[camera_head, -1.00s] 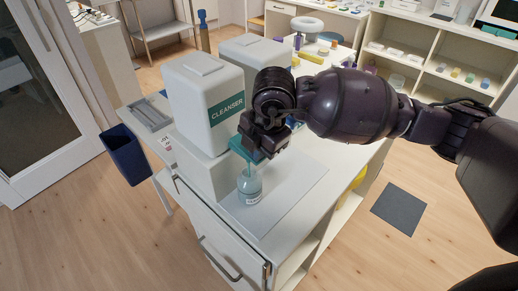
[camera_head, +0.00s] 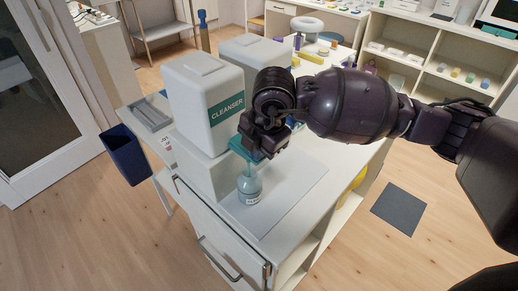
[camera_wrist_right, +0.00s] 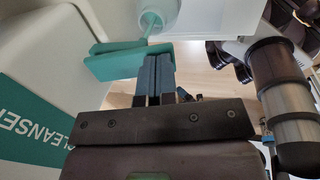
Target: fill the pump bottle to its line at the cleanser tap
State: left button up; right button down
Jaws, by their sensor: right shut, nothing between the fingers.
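The white cleanser dispenser (camera_head: 205,100) stands on the counter with a teal label. Its teal tap (camera_head: 243,152) sticks out at the front, and the wrist view shows its teal lever (camera_wrist_right: 115,62). The pump bottle (camera_head: 249,190) stands upright under the tap, pale with teal in it and a small label; its line cannot be made out. A teal stream (camera_wrist_right: 150,22) runs down to the bottle (camera_wrist_right: 163,10) in the wrist view. My right gripper (camera_head: 258,150) is shut and empty, its fingertips (camera_wrist_right: 153,75) at the lever, seemingly touching it. My left gripper is out of view.
A pale mat (camera_head: 295,180) lies on the counter beside the bottle. A second dispenser (camera_head: 254,52) stands behind. A grey tray (camera_head: 150,116) lies at the counter's left, and a dark blue bin (camera_head: 126,154) hangs there. The counter right of the bottle is clear.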

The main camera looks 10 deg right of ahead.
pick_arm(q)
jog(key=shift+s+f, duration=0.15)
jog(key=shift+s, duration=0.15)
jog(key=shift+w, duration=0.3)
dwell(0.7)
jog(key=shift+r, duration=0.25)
pick_arm(e)
jog(key=shift+r, duration=0.1)
jog(key=shift+r+p, duration=0.45)
jog(key=shift+r, duration=0.2)
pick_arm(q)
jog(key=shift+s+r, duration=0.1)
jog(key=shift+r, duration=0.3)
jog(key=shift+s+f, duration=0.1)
